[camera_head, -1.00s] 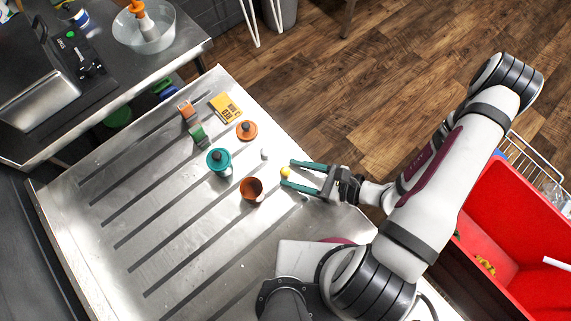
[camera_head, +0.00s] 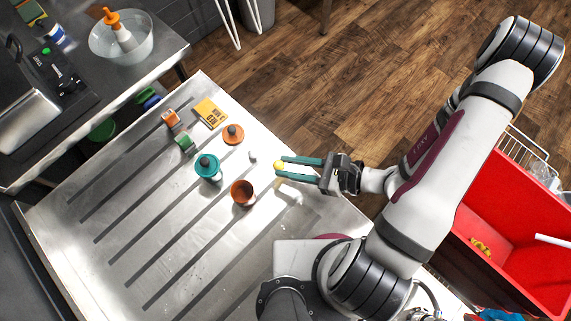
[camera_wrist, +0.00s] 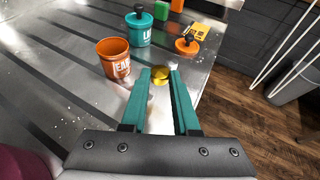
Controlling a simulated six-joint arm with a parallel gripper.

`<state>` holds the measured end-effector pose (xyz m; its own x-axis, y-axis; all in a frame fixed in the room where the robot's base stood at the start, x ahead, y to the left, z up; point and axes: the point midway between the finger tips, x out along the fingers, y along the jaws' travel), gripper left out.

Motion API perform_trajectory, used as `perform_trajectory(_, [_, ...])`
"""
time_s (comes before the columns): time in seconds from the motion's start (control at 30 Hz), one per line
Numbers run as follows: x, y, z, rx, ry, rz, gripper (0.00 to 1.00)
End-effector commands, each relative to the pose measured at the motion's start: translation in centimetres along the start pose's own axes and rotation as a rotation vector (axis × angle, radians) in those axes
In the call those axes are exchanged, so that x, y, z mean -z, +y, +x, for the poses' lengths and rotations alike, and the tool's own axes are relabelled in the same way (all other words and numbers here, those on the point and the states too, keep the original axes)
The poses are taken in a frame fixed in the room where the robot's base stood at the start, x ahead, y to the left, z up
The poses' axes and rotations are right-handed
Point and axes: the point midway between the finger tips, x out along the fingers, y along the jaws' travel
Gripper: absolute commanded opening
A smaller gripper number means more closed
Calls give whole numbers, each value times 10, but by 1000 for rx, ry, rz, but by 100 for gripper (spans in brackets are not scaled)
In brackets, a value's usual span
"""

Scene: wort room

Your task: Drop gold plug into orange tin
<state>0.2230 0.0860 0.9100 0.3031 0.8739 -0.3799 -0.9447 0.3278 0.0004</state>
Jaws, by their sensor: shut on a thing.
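The gold plug (camera_head: 278,165) is a small round yellow piece at the tips of my gripper (camera_head: 279,166). The gripper's teal fingers are shut on it; the plug (camera_wrist: 159,76) also shows between the fingertips in the wrist view. I cannot tell whether it is clear of the table. The orange tin (camera_head: 243,193) stands upright and open, down and left of my gripper in the head view. In the wrist view the tin (camera_wrist: 115,60) is left of and beyond the fingertips, apart from them, its dark inside partly visible and white letters on its side.
A teal tin (camera_head: 207,170) with a black-knobbed lid stands beyond the orange tin. An orange lid (camera_head: 233,135), a yellow device (camera_head: 211,113), an orange block (camera_head: 171,118) and a green block (camera_head: 184,142) lie farther back. The striped metal table (camera_head: 140,215) is clear at left.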

Motion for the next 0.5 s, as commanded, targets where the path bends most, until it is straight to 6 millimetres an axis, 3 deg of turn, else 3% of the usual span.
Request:
perform_trajectory(0.3, [-11, -16, -84, 10, 7, -4, 0])
perform_trajectory(0.5, [-16, -20, -116, 5, 4, 0, 0])
